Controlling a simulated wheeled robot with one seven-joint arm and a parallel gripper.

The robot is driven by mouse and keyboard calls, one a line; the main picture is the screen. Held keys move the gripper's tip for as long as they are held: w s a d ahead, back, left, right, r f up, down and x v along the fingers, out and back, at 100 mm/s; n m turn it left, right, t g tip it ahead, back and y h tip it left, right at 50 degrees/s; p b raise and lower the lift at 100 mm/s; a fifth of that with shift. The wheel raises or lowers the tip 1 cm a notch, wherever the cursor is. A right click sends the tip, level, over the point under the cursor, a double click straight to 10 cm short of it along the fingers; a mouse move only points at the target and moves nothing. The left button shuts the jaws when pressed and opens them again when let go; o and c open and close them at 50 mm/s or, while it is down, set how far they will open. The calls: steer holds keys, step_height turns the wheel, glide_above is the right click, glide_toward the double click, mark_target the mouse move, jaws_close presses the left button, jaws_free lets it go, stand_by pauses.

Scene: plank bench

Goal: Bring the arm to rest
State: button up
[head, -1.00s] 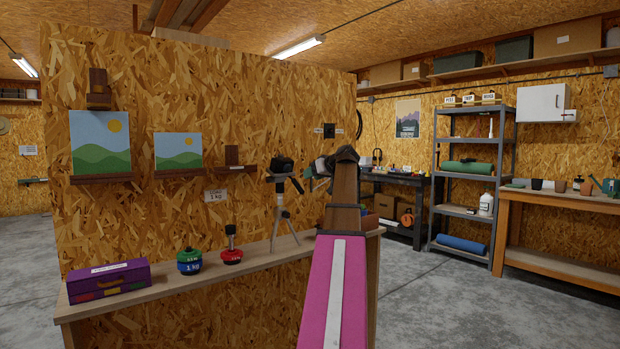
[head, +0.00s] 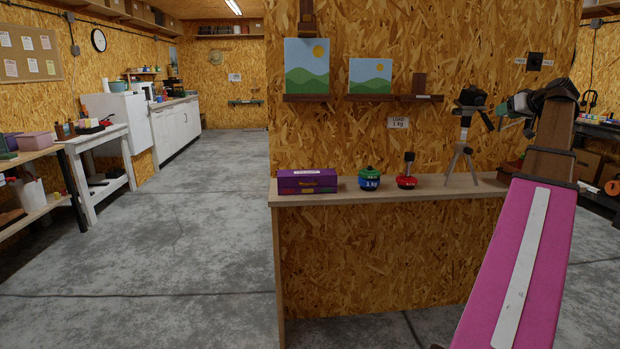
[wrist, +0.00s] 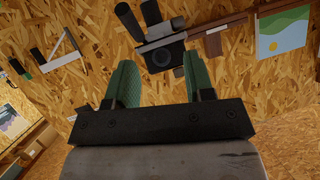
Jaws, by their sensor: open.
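My gripper (wrist: 157,82) shows in the wrist view with its two green fingers apart and nothing between them. In the head view my gripper (head: 520,103) is partly hidden behind the wrist of my pink arm, which reaches up at the right. It is raised above the plank bench (head: 428,188), to the right of a camera (head: 472,97) on a small tripod (head: 459,160). The camera also shows in the wrist view (wrist: 160,55), beyond the fingertips; I cannot tell the distance.
On the bench stand a purple box (head: 306,181), a green canister (head: 369,178) and a red one (head: 406,178). Two landscape pictures (head: 307,66) (head: 370,76) stand on wall ledges. The concrete floor at left (head: 190,230) is clear.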

steer(key=w+a+f+m+g, duration=0.1)
steer(key=a+f+g, duration=0.1)
steer(key=a+f, duration=0.85)
steer(key=a+f+g, duration=0.3)
steer(key=a+f, duration=0.4)
steer(key=f, duration=0.7)
steer(key=w+a+f+m+g, duration=0.1)
steer(key=a+f+g, duration=0.1)
steer(key=a+f, duration=0.8)
steer(key=s+a+f+g+h, duration=0.1)
steer(key=s+a+f+g, duration=0.1)
steer(key=s+a+f, duration=0.4)
steer(key=s+a+f+g+h, duration=0.1)
steer(key=s+a+f, duration=0.6)
steer(key=f, duration=0.5)
steer(key=s+a+f+n+g+h, duration=0.1)
steer(key=s+a+f+g, duration=0.1)
steer(key=s+a+f, duration=0.4)
step_height(320, 180, down, 3)
steer(key=shift+s+a+g, duration=0.2)
steer(key=shift+s+g, duration=0.1)
steer(key=shift+s, duration=0.3)
